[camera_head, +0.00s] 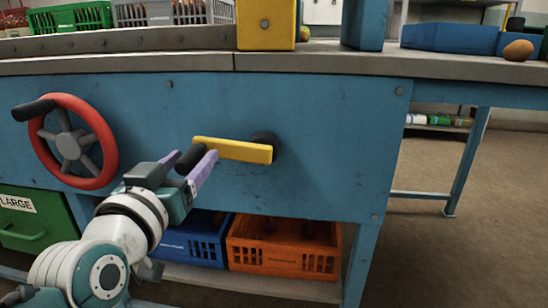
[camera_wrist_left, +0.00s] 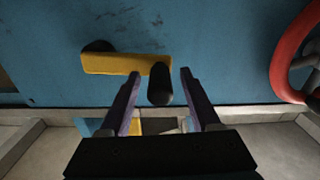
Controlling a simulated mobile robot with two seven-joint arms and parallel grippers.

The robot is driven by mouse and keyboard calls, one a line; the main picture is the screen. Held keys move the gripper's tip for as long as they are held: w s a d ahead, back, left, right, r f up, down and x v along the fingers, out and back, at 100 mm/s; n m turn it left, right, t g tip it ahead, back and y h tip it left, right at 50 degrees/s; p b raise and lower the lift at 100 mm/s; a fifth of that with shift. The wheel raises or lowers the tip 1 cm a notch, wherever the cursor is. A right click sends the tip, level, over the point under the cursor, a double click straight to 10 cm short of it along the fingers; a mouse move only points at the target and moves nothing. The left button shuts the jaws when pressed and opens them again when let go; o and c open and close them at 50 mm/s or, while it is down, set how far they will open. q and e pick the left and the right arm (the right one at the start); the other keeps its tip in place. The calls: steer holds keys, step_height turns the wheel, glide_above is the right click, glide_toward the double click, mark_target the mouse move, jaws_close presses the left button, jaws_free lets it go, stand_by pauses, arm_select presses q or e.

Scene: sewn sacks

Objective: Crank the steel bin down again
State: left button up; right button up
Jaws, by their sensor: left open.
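A yellow crank arm (camera_head: 233,149) sticks out from a black hub (camera_head: 266,140) on the blue panel and points left, nearly level. Its black handle (camera_head: 190,159) is at the left end. My left gripper (camera_head: 192,163) is open, with its purple fingers on either side of the handle. In the left wrist view the crank arm (camera_wrist_left: 112,63) lies above the fingers and the handle (camera_wrist_left: 160,84) stands between the fingertips, with a gap on each side. The gripper (camera_wrist_left: 158,84) is not closed on it. I see no thing that is clearly the steel bin. My right gripper is not in view.
A red handwheel (camera_head: 102,129) is on the panel to the left, near my left arm. Below are a blue crate (camera_head: 193,246), an orange crate (camera_head: 280,258) and a green drawer marked LARGE (camera_head: 35,220). Open floor lies to the right.

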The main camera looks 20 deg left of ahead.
arm_select(q)
steer(key=shift+c, duration=0.2)
jaws_close()
stand_by(1.1)
